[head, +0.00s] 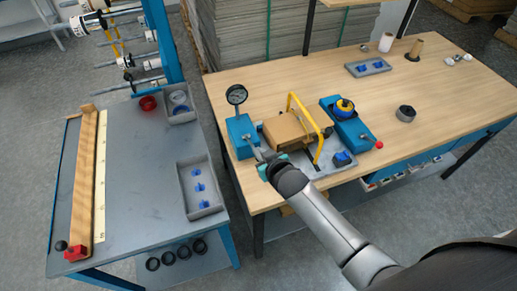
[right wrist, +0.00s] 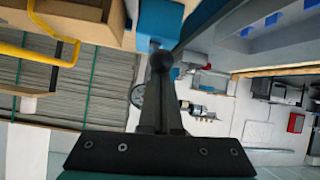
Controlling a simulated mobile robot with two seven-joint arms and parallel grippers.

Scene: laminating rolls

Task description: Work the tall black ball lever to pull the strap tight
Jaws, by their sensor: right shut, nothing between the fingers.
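A brown box (head: 286,131) sits on a grey plate (head: 326,176) on the wooden table, with a yellow strap (head: 304,122) arched over it. The strap also shows at the upper left of the right wrist view (right wrist: 40,52). A small dark round knob (head: 328,132) shows beside the strap; I cannot tell whether it is the tall lever's ball. My right gripper (head: 268,156) is shut and empty at the near left of the box, beside a blue block with a gauge. In the right wrist view, a dark round shape (right wrist: 162,60) shows at the fingertips. My left gripper is out of view.
The blue gauge block (head: 240,137) stands left of the box. A blue unit (head: 348,124) with a yellow-and-blue spool and a red-ball handle (head: 379,145) stands right. A grey tray (head: 368,68) lies behind. The table's right half is mostly clear.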

